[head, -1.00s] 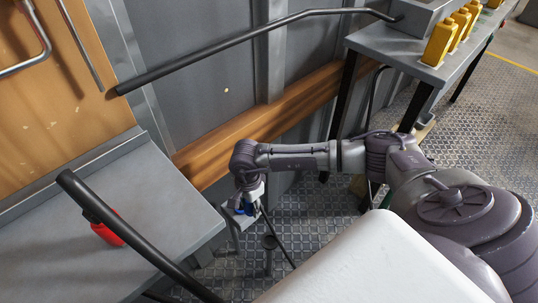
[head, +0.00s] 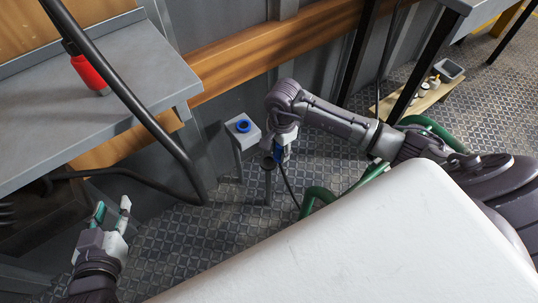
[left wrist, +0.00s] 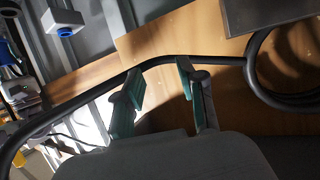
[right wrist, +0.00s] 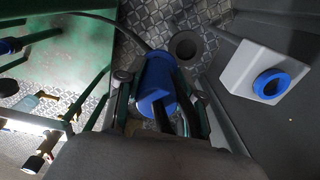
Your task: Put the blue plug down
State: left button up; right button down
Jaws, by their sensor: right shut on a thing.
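The blue plug (right wrist: 157,82) is between the fingers of my right gripper (right wrist: 158,95), with a dark cable attached. In the head view the plug (head: 278,152) hangs below my right wrist, to the right of the socket box, and my right gripper (head: 281,147) is shut on it. The pale socket box (head: 243,134) has a blue ring on top and stands apart from the plug; it also shows in the right wrist view (right wrist: 240,75). My left gripper (head: 112,208) is open and empty at lower left; its spread fingers show in the left wrist view (left wrist: 158,75).
A dark round-topped post (head: 268,163) stands close by the plug, with its ring (right wrist: 185,46) in the right wrist view. A grey table (head: 110,120) holds a red item (head: 89,74). A thick black tube (head: 140,115) crosses at left.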

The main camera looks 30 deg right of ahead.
jog(key=w+f, duration=0.1)
jog(key=w+a, duration=0.1)
jog(key=w+f+b, duration=0.1)
jog(key=w, duration=0.1)
jog(key=shift+a+f, duration=0.3)
jog(key=shift+a, duration=0.05)
notch_tip(320, 180, down, 4)
jog(key=shift+r+b, duration=0.1)
jog(key=shift+b, duration=0.75)
pick_arm(q)
notch_tip(320, 180, up, 12)
jog(key=d+t+h, duration=0.2)
jog(key=t+h, duration=0.1)
jog(key=t, duration=0.5)
jog(key=shift+w+r, duration=0.2)
jog(key=shift+w, duration=0.25)
pick_arm(e)
jog(key=shift+f, duration=0.25)
jog(key=c, duration=0.6)
grip_release()
pick_arm(q)
jog(key=shift+s+d+r+t, duration=0.1)
jog(key=shift+s+r+t, duration=0.1)
jog(key=shift+r+t, duration=0.25)
